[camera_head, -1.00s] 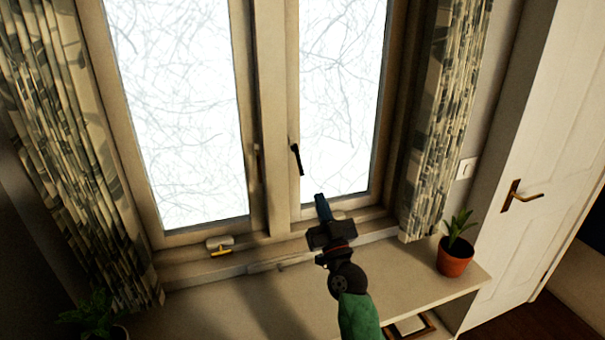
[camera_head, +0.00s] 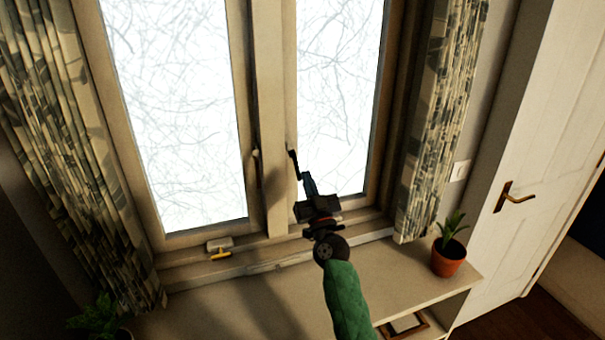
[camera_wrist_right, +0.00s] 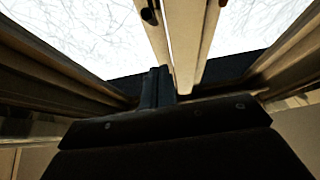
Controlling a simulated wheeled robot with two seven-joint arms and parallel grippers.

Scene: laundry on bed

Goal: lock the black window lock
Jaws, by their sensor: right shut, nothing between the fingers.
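The black window lock (camera_head: 294,163) is a thin dark handle on the left edge of the right window's frame, tilted slightly from upright. In the right wrist view a dark rounded end (camera_wrist_right: 149,14) shows at the top, probably the same lock. My right gripper (camera_head: 306,177) is just below and right of the lock, its fingers pointing up toward the lock's lower end. The fingers (camera_wrist_right: 157,84) are shut and empty. Whether they touch the lock cannot be told. My left gripper is not in view.
A sill and shelf (camera_head: 385,262) run below the window. A potted plant (camera_head: 448,259) stands at the right end of the shelf, another plant (camera_head: 97,315) at lower left. A yellow-handled catch (camera_head: 220,255) sits on the lower left frame. Curtains (camera_head: 445,110) hang at both sides.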

